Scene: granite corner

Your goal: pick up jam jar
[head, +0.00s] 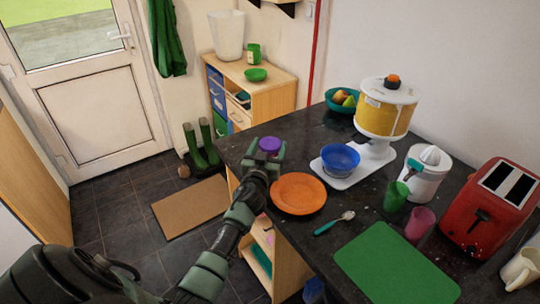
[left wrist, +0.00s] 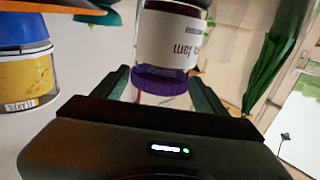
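The jam jar has a purple lid (head: 270,144) and stands at the counter's left edge, mostly hidden by my left gripper in the head view. In the left wrist view the jar (left wrist: 166,40) appears lid down, with a white label and dark red contents. My left gripper (head: 266,153) has one finger on each side of the jar, close to the lid. The fingers (left wrist: 161,82) are apart, with the jar between them; I cannot tell whether they press on it. My right gripper is not in view.
On the dark counter (head: 300,118) are an orange plate (head: 299,194), blue bowl (head: 340,158), yellow-and-white appliance (head: 385,112), spoon (head: 335,223), green mat (head: 395,265), green cup (head: 396,196), pink cup (head: 420,223) and red toaster (head: 490,210). The orange plate lies close right of the gripper.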

